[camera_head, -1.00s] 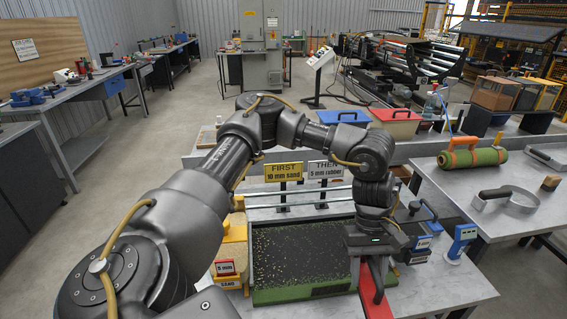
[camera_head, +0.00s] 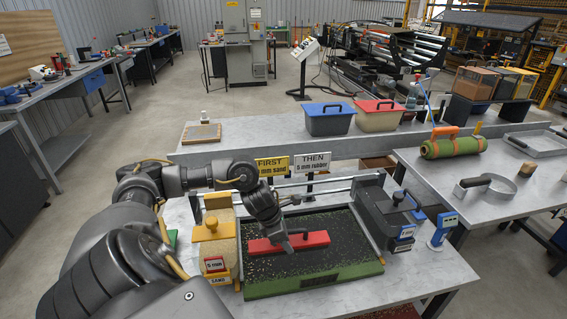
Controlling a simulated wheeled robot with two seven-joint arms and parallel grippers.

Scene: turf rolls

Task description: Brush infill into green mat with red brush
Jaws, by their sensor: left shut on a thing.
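The green mat (camera_head: 315,282) lies on the grey table in front of me, its top covered with dark infill and light specks. Its green front edge shows. The red brush (camera_head: 312,240) lies across the left and middle part of the mat, at or just above the infill; I cannot tell whether it touches. My left gripper (camera_head: 287,244) comes down from the left and is shut on the red brush. The wrist hides part of the mat behind it. My right gripper is out of view.
A yellow sand box (camera_head: 214,245) stands left of the mat. A dark box (camera_head: 388,222) and a blue gauge (camera_head: 443,229) stand on its right. Signs (camera_head: 272,166) and a rail stand behind. Blue (camera_head: 330,120) and red-lidded bins (camera_head: 379,117) sit farther back.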

